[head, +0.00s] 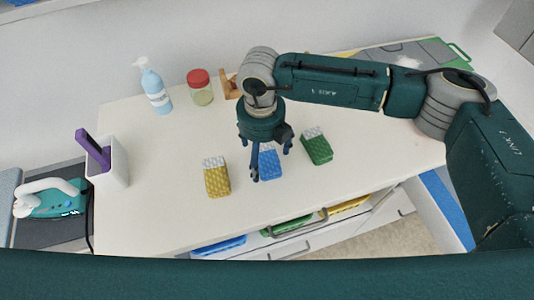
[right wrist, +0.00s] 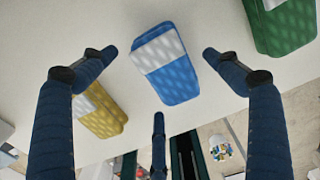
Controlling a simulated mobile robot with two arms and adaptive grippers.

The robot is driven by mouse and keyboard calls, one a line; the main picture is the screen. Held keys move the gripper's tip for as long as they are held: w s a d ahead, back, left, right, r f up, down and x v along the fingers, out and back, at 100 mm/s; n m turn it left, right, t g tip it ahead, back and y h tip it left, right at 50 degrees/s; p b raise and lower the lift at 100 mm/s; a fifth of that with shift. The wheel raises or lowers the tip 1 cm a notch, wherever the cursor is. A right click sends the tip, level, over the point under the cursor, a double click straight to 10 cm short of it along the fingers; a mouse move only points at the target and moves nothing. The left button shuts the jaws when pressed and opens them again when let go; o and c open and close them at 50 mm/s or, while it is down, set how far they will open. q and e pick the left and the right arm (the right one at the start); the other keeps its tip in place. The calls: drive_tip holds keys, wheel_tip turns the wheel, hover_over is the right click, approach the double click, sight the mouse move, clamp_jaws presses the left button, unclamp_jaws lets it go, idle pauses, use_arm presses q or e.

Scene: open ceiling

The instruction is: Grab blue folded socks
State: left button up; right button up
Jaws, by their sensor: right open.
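The blue folded socks (head: 270,165), blue with a white end, lie on the white table (head: 150,215) between a yellow pair and a green pair. In the right wrist view the blue socks (right wrist: 172,75) sit ahead of and between the spread fingers. My right gripper (head: 268,170) is open and empty, pointing down over the blue socks and partly hiding them in the head view. It also shows in the right wrist view (right wrist: 157,60), with no finger clearly touching the socks. My left gripper is not in view.
Yellow folded socks (head: 217,180) lie left of the blue ones and green folded socks (head: 318,149) lie right.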

drive_tip(key=shift+f, duration=0.7)
drive_tip(key=c, duration=1.3)
drive_tip(key=shift+o, duration=0.2)
